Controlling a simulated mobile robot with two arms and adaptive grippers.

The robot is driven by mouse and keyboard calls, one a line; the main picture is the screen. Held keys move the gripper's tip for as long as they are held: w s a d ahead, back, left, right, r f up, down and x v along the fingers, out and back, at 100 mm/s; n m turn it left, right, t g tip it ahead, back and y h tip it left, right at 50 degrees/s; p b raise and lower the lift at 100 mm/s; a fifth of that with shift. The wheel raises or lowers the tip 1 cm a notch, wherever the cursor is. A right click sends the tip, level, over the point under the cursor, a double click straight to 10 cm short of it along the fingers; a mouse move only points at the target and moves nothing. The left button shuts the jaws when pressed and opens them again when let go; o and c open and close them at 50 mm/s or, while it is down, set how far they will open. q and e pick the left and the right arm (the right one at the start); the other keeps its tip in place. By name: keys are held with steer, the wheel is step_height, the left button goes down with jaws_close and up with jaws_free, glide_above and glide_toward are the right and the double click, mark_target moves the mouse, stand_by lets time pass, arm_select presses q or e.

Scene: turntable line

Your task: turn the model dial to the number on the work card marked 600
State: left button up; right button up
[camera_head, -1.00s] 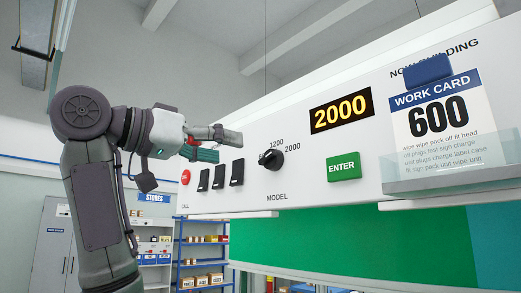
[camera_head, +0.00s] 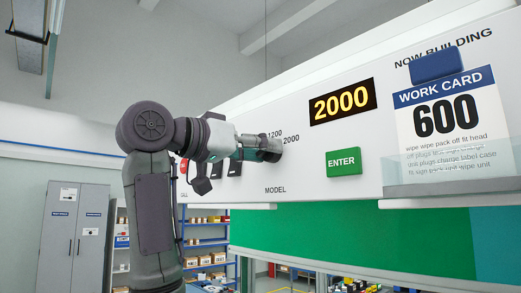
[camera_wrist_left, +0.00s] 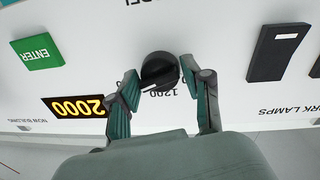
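The black model dial (camera_wrist_left: 159,70) sits on the white panel between the fingers of my left gripper (camera_wrist_left: 158,74). In the head view the gripper (camera_head: 272,148) covers most of the dial. Its fingers are apart, one on each side of the dial and very close to it; firm contact cannot be made out. The labels 1200 and 2000 show beside the dial. The display (camera_head: 342,102) reads 2000. The work card (camera_head: 448,115) at the right reads 600. My right gripper is in neither view.
The green ENTER button (camera_head: 343,162) is right of the dial. Black switches (camera_head: 235,168) are left of the dial, partly behind my left gripper. A blue clip (camera_head: 436,66) and a clear holder (camera_head: 450,172) hold the card. Shelves and a grey cabinet (camera_head: 74,235) stand behind.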

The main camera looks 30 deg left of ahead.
arm_select(q)
steer(key=c, duration=0.5)
steer(key=shift+c, duration=0.3)
